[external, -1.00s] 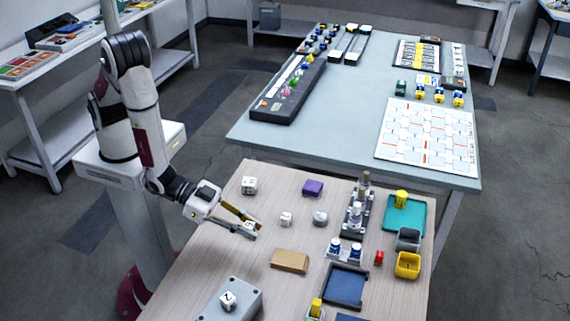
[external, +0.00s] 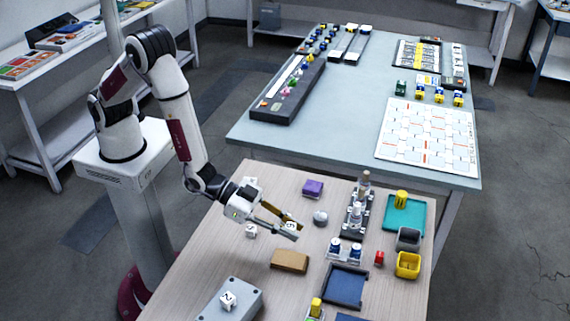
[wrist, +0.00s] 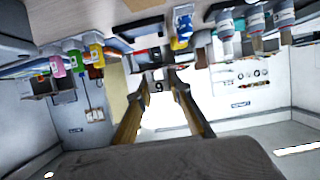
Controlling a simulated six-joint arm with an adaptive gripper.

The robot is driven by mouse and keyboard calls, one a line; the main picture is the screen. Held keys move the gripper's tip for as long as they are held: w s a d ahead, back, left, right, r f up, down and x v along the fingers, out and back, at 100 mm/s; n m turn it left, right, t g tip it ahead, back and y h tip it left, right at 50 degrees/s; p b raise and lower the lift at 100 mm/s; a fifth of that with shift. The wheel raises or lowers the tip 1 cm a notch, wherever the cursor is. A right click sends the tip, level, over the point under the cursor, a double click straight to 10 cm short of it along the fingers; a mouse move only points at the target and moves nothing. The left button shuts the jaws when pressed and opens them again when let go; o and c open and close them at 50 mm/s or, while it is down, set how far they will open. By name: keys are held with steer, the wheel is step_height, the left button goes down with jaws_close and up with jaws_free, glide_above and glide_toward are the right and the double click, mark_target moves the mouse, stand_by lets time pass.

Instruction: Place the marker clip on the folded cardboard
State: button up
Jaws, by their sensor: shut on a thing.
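The folded cardboard (external: 290,261) is a flat tan piece lying on the wooden table. My gripper (external: 291,229) is above the table, a little beyond the cardboard in the external view. It is shut on a small white block with a dark mark (external: 290,226); this block may be the marker clip, but I cannot tell for sure. In the wrist view the block (wrist: 158,87) shows between the fingertips of my gripper (wrist: 156,84). I cannot make out the cardboard in the wrist view.
White marked cubes stand near the gripper (external: 251,231) and on a grey box (external: 228,299). A grey round piece (external: 320,217), a purple block (external: 313,188), a vial rack (external: 345,249) and a dark blue tray (external: 346,286) stand around the cardboard.

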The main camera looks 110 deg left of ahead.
glide_above(289, 259)
steer(key=shift+w+a+f, duration=0.1)
steer(key=shift+f, duration=2.8)
steer(key=shift+f, duration=0.15)
steer(key=shift+f, duration=1.9)
steer(key=shift+f, duration=0.15)
steer(key=o, duration=0.8)
steer(key=shift+v, duration=6.05)
